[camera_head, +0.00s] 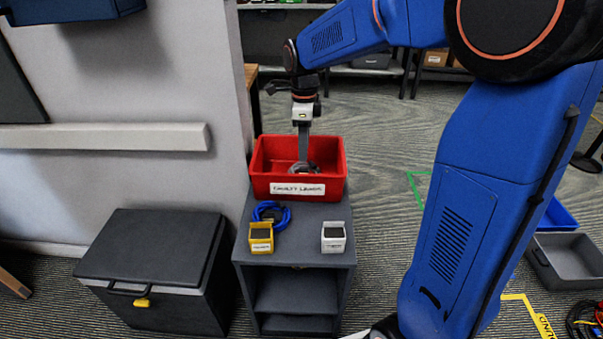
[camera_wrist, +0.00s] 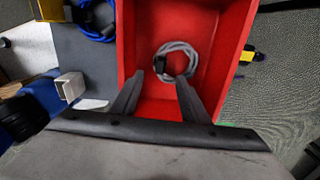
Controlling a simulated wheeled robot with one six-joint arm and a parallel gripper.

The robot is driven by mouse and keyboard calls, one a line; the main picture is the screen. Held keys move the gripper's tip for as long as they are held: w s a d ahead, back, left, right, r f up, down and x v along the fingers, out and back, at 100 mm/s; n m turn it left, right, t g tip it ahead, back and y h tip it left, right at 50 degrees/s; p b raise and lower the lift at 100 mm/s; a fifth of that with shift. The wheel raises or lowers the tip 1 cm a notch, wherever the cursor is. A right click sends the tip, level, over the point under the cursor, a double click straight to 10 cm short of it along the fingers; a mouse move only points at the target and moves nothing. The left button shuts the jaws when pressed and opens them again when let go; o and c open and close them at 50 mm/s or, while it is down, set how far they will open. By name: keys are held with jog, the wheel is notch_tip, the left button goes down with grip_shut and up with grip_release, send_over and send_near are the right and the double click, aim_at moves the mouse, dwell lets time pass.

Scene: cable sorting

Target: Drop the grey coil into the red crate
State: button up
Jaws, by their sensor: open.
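The grey coil (camera_wrist: 178,62) lies inside the red crate (camera_wrist: 228,100) in the wrist view, with a dark band on its left side. In the head view the red crate (camera_head: 262,185) stands at the back of the dark shelf unit, with a white label on its front. The grey coil (camera_head: 303,168) partly shows there above the crate's front wall. My gripper (camera_wrist: 172,78) is open, its two fingers apart and pointing into the crate, with the coil between and beyond the tips. In the head view my gripper (camera_head: 302,155) reaches down into the crate.
A blue coil (camera_head: 272,213), a yellow box (camera_head: 261,238) and a white box (camera_head: 334,237) stand on the shelf unit (camera_head: 298,250) in front of the crate. A black lidded chest (camera_head: 155,255) is at the left. A wall (camera_head: 190,70) rises left of the crate.

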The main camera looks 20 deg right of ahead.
notch_tip(320, 180, up, 16)
jog(key=shift+r, duration=0.2)
dwell(0.5)
jog(key=s+d+f+n+t, duration=0.1)
jog(key=s+f+n, duration=0.4)
jog(key=s, duration=0.5)
jog(key=s+d+f+n+t, duration=0.2)
jog(key=s+d+f+n, duration=0.2)
jog(key=s+n, duration=0.5)
jog(key=s+d+f+n+t, duration=0.1)
jog(key=s+d+f+n, duration=0.2)
jog(key=s+f+n, duration=0.2)
jog(key=shift+s+f+n+t, duration=0.35)
jog(key=shift+s+n, duration=1.25)
jog(key=shift+s, duration=1.5)
jog(key=shift+d+r, duration=0.1)
